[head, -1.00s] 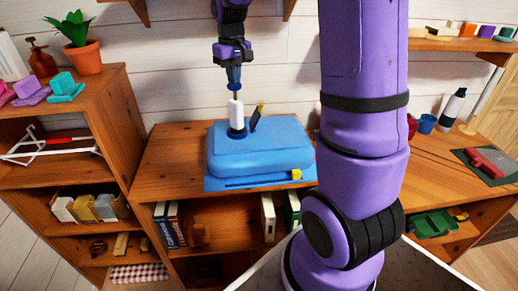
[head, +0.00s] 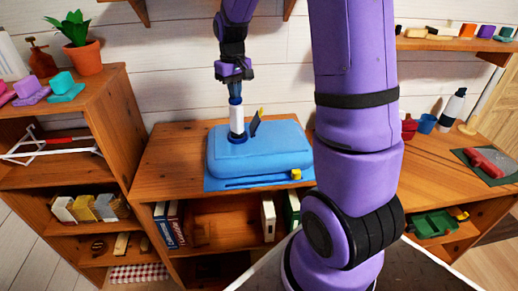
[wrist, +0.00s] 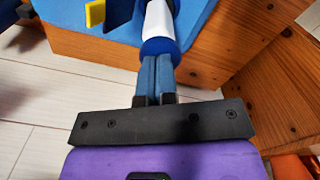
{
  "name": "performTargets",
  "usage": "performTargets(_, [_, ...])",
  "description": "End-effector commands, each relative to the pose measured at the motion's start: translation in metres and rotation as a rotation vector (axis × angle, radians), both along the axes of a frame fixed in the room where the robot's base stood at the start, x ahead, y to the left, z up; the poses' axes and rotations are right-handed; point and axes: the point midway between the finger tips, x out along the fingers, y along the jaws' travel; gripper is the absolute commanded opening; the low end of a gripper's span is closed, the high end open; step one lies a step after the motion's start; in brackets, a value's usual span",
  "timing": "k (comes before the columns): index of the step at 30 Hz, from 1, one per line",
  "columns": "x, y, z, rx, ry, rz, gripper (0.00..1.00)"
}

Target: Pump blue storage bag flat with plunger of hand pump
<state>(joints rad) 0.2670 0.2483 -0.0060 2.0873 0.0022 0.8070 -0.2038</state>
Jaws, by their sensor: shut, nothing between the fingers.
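The blue storage bag (head: 262,155) lies puffed up on the wooden cabinet top, with a flat edge along its front. A white hand pump (head: 236,120) stands upright on the bag's left part, on a dark blue base. In the wrist view, the white barrel (wrist: 160,22) has a blue knob (wrist: 160,48) at its near end, close against it. My gripper (head: 235,98) is above the pump with its blue fingers shut and pointing down. The fingertips (wrist: 159,60) meet the knob, apparently touching it, with nothing held between them.
A yellow clip (head: 296,174) sits at the front right. A shelf with a potted plant (head: 78,50) is at left. My arm hides part of the right side.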

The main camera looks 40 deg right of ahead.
Motion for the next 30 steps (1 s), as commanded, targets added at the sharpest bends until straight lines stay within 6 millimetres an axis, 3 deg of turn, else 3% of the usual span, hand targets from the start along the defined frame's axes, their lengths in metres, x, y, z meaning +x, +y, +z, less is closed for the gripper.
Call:
performTargets(18, [0.000, 0.000, 0.043, -0.001, -0.002, 0.000, 0.00])
performTargets(30, [0.000, 0.000, 0.047, 0.000, 0.000, 0.000, 0.00])
